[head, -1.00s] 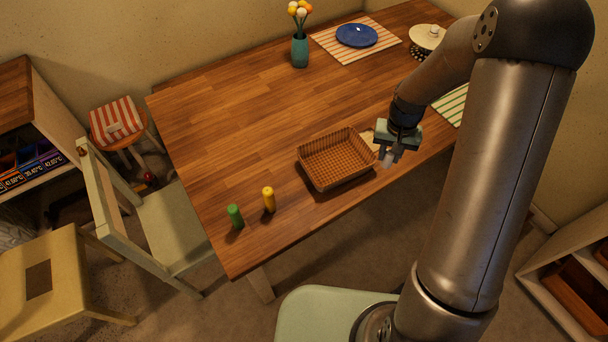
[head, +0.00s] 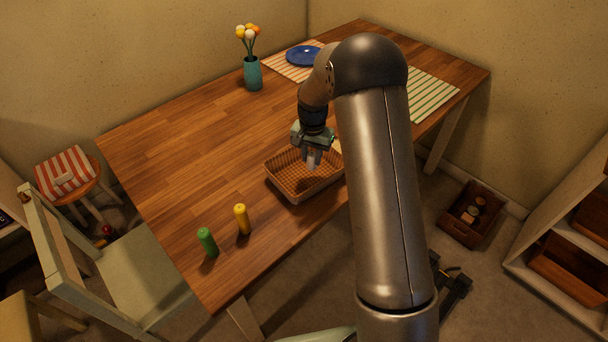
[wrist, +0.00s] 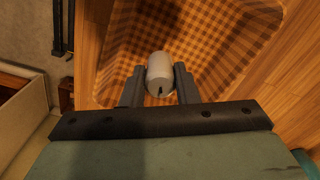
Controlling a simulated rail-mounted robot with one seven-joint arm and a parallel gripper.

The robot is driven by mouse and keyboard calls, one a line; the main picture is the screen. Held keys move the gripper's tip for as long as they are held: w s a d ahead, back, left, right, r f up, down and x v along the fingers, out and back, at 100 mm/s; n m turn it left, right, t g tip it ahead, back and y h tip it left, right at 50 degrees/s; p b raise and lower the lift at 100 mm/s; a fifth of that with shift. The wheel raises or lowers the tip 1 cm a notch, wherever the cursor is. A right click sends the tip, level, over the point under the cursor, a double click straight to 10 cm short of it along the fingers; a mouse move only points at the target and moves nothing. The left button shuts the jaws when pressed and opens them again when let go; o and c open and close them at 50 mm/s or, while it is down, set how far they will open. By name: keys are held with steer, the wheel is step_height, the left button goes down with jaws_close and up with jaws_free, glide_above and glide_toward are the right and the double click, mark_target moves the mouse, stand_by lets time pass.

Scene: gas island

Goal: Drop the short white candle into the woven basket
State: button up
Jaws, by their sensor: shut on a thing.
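The short white candle (wrist: 160,70) is between the two fingers of my gripper (wrist: 159,88) in the wrist view, with its dark wick showing. My gripper (head: 312,152) is shut on it and holds it over the woven basket. The woven basket (head: 290,190) is a brown, shallow, open tray on the table near its front edge. In the wrist view the checked weave of the basket (wrist: 215,45) lies below the candle. The candle also shows in the head view (head: 311,163), pale and below the fingers. Its exact height above the basket floor is hard to tell.
A teal vase (head: 252,74) with flowers and a blue plate (head: 303,56) are farther back. The table's middle left is clear.

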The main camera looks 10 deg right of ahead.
steer(key=shift+f, duration=0.3)
steer(key=o, duration=1)
steer(key=shift+o, duration=0.2)
step_height(320, 180, up, 18)
steer(key=b, duration=0.1)
steer(key=shift+f+b, duration=0.25)
steer(key=shift+b, duration=0.1)
steer(key=s+f+n, duration=0.1)
steer(key=s+n, duration=0.2)
steer(key=s, duration=1.4)
steer(key=s+f+n, duration=0.2)
steer(key=s+n, duration=0.1)
steer(key=s, duration=1.4)
steer(key=shift+s+a+f+n, duration=0.2)
steer(key=shift+a+f+n, duration=0.05)
steer(key=shift+a+n, duration=0.05)
